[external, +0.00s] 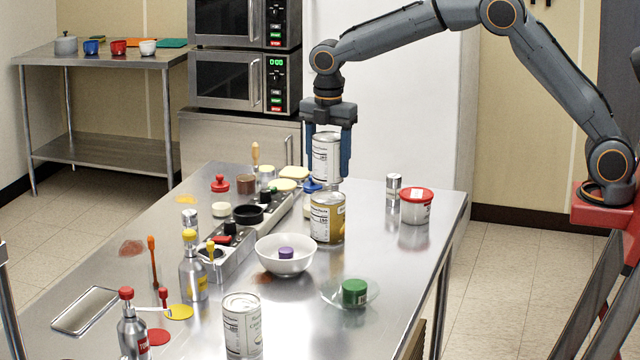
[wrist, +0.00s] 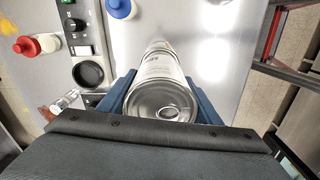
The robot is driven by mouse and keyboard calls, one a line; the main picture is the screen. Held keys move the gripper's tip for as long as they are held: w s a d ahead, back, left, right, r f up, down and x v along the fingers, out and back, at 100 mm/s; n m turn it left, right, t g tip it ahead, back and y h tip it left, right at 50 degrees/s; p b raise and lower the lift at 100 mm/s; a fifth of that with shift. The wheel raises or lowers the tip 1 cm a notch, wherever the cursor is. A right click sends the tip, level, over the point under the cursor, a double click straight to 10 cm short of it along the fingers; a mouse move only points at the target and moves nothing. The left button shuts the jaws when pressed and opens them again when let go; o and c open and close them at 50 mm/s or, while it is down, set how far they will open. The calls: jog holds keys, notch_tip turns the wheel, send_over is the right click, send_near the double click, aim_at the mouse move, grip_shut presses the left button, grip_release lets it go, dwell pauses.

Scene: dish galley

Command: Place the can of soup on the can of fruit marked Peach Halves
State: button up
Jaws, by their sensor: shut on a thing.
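My gripper (external: 330,170) points down and is shut on a white-labelled can (external: 327,157), apparently the soup, held upright. In the wrist view its ring-pull lid (wrist: 162,100) sits between the blue fingers. A gold and white can (external: 327,217) stands upright on the steel table below it. The held can appears directly over it or nearly so. Whether they touch cannot be told. Another white-labelled can (external: 242,325) stands at the table's front. The label wording is too small to read, so I cannot confirm which can is marked Peach Halves.
A white bowl (external: 285,262) stands just left of the gold can. A red-lidded tub (external: 416,206) and a small silver shaker (external: 393,187) stand to the right. Clear steel lies right of the gold can.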

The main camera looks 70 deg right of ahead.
aim_at(328, 136)
jog(key=shift+f+p, duration=0.55)
jog(key=shift+f, duration=1.35)
jog(key=shift+f, duration=0.1)
jog(key=o, duration=1.4)
jog(key=shift+f, duration=0.1)
jog(key=shift+o, duration=0.2)
notch_tip(328, 136, up, 12)
jog(key=b, duration=0.3)
jog(key=shift+r+b, duration=0.2)
jog(key=shift+b, duration=0.2)
